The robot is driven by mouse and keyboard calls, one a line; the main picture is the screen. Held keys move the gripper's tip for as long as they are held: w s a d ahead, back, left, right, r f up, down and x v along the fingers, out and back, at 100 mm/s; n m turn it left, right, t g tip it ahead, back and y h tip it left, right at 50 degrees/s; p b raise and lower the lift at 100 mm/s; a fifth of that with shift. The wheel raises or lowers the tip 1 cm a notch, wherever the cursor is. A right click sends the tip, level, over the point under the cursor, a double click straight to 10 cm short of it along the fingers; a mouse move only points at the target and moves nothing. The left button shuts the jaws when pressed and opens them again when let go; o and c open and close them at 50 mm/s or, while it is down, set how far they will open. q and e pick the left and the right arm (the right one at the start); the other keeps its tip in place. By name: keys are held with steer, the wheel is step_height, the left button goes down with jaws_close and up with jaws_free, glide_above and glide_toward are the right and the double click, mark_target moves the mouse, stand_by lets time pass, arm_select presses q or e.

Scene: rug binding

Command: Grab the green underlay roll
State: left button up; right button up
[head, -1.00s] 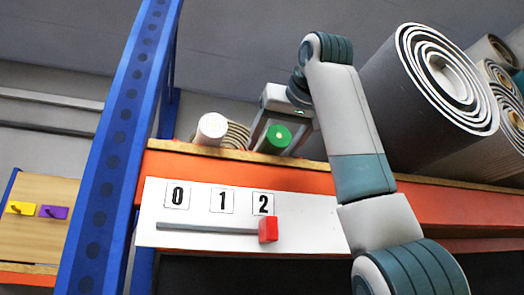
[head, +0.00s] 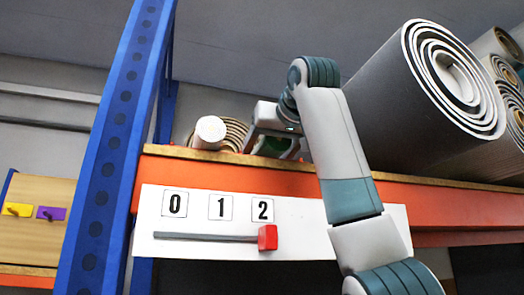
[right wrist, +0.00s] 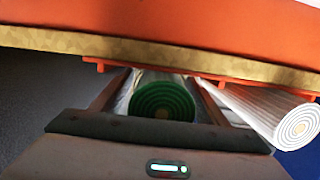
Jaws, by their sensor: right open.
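The green underlay roll (head: 272,147) lies on the shelf, partly hidden behind my right gripper in the head view. In the right wrist view the roll's round ringed green end (right wrist: 163,102) faces the camera. My right gripper (head: 274,153) is open, with one finger on each side of the roll. Its fingers also show in the right wrist view (right wrist: 160,86), with the roll between them. I cannot tell whether either finger touches it. My left gripper is in neither view.
A white-ended roll (head: 210,131) and a beige spiral roll (head: 235,134) lie just left of the green one. An orange beam (head: 230,176) and blue post (head: 110,150) frame the shelf. A red slider (head: 267,237) sits under 2.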

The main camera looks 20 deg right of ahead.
steer(key=shift+w+f, duration=0.1)
steer(key=shift+w, duration=0.5)
steer(key=shift+s, duration=0.15)
steer(key=c, duration=1.2)
